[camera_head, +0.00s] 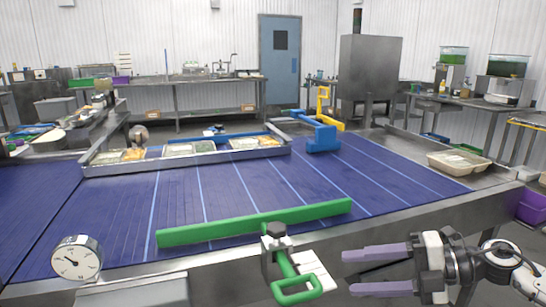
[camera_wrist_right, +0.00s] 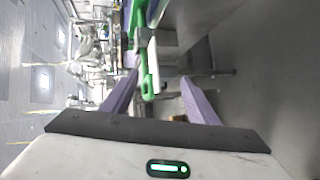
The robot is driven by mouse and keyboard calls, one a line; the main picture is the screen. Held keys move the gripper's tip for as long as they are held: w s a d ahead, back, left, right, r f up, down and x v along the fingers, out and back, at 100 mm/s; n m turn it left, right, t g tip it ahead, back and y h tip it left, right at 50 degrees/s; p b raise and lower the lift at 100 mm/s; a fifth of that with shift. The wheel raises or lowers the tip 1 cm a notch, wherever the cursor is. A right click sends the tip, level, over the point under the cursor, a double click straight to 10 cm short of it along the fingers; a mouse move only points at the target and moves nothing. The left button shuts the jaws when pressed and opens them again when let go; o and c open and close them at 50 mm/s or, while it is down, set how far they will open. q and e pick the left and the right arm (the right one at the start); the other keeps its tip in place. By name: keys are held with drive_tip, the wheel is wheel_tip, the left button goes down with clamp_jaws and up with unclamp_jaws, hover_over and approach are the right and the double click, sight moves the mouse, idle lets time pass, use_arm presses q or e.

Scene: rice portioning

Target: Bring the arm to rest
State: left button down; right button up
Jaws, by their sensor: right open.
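My right gripper (camera_head: 378,270) is in the lower right of the head view, with two purple fingers pointing left. The fingers are spread apart and nothing is between them. It is just right of a green clamp handle (camera_head: 297,290) at the near edge of the conveyor. In the right wrist view the two purple fingers of the gripper (camera_wrist_right: 161,98) also stand apart, with the green handle (camera_wrist_right: 147,85) beyond them. My left gripper is not in view.
A blue conveyor (camera_head: 120,215) fills the middle, with a green guide bar (camera_head: 255,222) across its near side. A dial gauge (camera_head: 77,257) stands at the front left. A long metal tray (camera_head: 185,162) of filled containers lies at the back. A beige tray (camera_head: 459,162) sits at right.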

drive_tip(key=s+d+f+m+t+h, duration=0.45)
drive_tip(key=f+m, duration=0.35)
drive_tip(key=f, duration=0.2)
drive_tip(key=s+d+f+m+t+h, duration=0.3)
drive_tip(key=d+f+m, duration=0.2)
drive_tip(key=f+m, duration=0.35)
drive_tip(key=s+d+f+m+g+h, duration=0.2)
drive_tip(key=s+d+f+h, duration=0.15)
drive_tip(key=s+f, duration=0.4)
drive_tip(key=s+d+f+m+g+h, duration=0.25)
drive_tip(key=s+d+f, duration=0.25)
drive_tip(key=s, duration=0.5)
use_arm(q)
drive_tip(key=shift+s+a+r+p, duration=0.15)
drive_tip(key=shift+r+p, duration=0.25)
drive_tip(key=shift+p, duration=0.3)
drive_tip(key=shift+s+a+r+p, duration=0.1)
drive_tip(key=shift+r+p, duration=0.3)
drive_tip(key=shift+p, duration=0.3)
use_arm(e)
drive_tip(key=a+r+m+t+y, duration=0.1)
drive_tip(key=a+m, duration=0.7)
drive_tip(key=a, duration=1.2)
drive_tip(key=shift+s+r+m+y, duration=0.15)
drive_tip(key=shift+r+m+y, duration=0.25)
drive_tip(key=shift+y, duration=0.35)
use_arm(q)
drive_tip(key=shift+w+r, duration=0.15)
